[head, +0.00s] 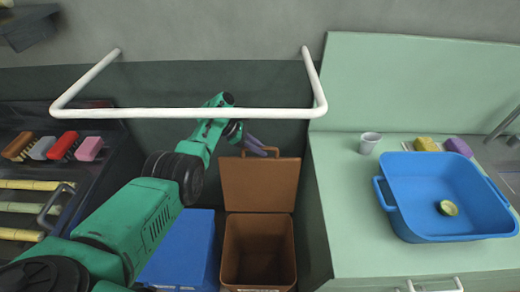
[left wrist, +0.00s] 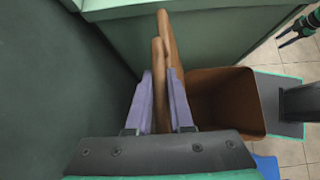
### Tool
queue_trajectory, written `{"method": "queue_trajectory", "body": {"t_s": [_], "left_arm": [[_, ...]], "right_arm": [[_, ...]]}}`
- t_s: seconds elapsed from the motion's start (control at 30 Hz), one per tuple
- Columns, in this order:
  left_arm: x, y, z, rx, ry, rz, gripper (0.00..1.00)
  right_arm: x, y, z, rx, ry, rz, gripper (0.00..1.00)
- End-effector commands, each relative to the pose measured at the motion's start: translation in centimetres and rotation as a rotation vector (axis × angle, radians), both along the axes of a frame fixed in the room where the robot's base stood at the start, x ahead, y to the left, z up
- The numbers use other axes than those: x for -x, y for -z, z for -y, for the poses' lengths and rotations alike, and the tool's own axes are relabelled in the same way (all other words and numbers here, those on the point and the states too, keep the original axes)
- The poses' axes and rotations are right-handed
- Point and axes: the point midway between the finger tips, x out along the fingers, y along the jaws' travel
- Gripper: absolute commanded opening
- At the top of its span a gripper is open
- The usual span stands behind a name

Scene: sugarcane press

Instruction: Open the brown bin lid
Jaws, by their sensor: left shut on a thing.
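The brown bin (head: 258,255) stands open on the floor, between a blue bin and the green counter. Its brown lid (head: 258,187) stands up roughly vertical at the back of the bin. My left gripper (head: 266,151) is at the lid's top edge, by the handle, with its purple fingers closed on it. In the left wrist view the lid (left wrist: 167,45) shows nearly edge-on between the fingers (left wrist: 160,100), and the open bin (left wrist: 225,105) lies to the right. A small dark and green part of mine at that view's upper right may be my right gripper, too small to read.
A white rail (head: 190,113) crosses above the bins, close to my left arm. The blue bin (head: 185,250) is just left of the brown one. The green counter (head: 350,225) on the right holds a blue basin (head: 405,205) and a cup (head: 369,142).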

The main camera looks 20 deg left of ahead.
Motion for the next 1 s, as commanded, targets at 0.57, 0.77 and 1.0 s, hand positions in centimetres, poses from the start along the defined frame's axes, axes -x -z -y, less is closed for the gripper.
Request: {"method": "queue_trajectory", "body": {"t_s": [0.57, 0.77, 1.0], "left_arm": [[0.0, 0.1, 0.0, -0.002, 0.001, -0.001, 0.5], [0.2, -1.1, -0.7, -0.001, -0.001, 0.0, 0.5], [1.2, -3.4, -4.5, -0.003, -0.003, -0.004, 0.5]], "right_arm": [[0.3, 0.0, 0.1, 0.001, 0.0, -0.004, 0.5], [0.3, -1.0, 0.1, 0.001, 0.0, -0.004, 0.5], [0.2, -2.6, 0.1, 0.001, 0.0, -0.004, 0.5]]}}
